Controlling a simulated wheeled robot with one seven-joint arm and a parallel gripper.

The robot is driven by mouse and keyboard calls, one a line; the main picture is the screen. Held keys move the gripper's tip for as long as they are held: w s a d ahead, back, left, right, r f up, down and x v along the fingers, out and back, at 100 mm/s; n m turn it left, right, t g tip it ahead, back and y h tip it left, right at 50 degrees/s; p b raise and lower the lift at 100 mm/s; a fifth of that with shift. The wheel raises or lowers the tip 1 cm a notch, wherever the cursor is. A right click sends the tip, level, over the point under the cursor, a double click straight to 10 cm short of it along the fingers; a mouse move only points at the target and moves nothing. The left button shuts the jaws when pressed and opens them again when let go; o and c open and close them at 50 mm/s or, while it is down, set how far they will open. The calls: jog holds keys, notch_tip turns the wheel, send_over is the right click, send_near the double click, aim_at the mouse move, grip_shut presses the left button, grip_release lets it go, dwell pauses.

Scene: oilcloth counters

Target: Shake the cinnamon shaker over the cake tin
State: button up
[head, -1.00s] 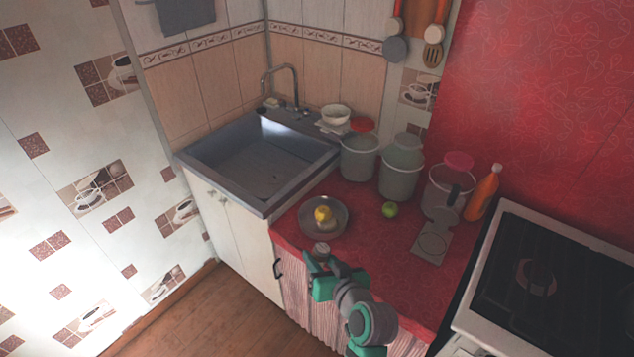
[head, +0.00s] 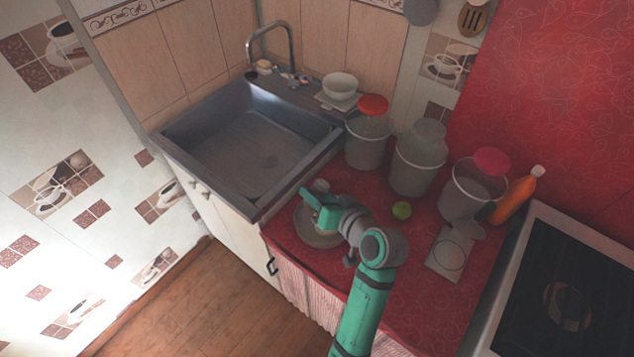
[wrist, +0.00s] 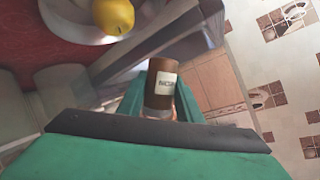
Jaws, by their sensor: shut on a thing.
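The cinnamon shaker (wrist: 160,88) is a brown cylinder with a pale label, only partly legible. My gripper (wrist: 160,104) is shut on it, with green fingers on both sides. The cake tin (head: 312,239) is a round grey metal pan on the red counter, partly covered by my gripper. Its rim also shows in the wrist view (wrist: 72,30). A yellow lemon (wrist: 113,15) lies in the tin; in the head view it is hidden.
Canisters (head: 368,150) (head: 417,170) (head: 464,198) stand behind on the red counter (head: 400,290). The sink (head: 250,150) is left; the stove (head: 570,290) is right.

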jog(key=shift+w+f+m, duration=0.15)
jog(key=shift+f+m, duration=0.15)
jog(key=shift+f, duration=0.15)
jog(key=shift+s+a+f+m+y, duration=0.1)
jog(key=shift+s+f+m+y, duration=0.2)
jog(key=shift+f, duration=0.15)
jog(key=shift+s+f+m+y, duration=0.15)
jog(key=shift+f+m+y, duration=0.15)
jog(key=shift+f, duration=0.15)
jog(key=m+y, duration=0.1)
jog(key=m, duration=0.1)
jog(key=m+y, duration=0.1)
jog(key=a+f+m+g+y, duration=0.1)
jog(key=m, duration=0.1)
jog(key=shift+s+a+m+y, duration=0.1)
jog(key=shift+s+m+y, duration=0.2)
jog(key=shift+r+m+y, duration=0.55)
jog(key=shift+m+y, duration=0.15)
jog(key=shift+m, duration=0.6)
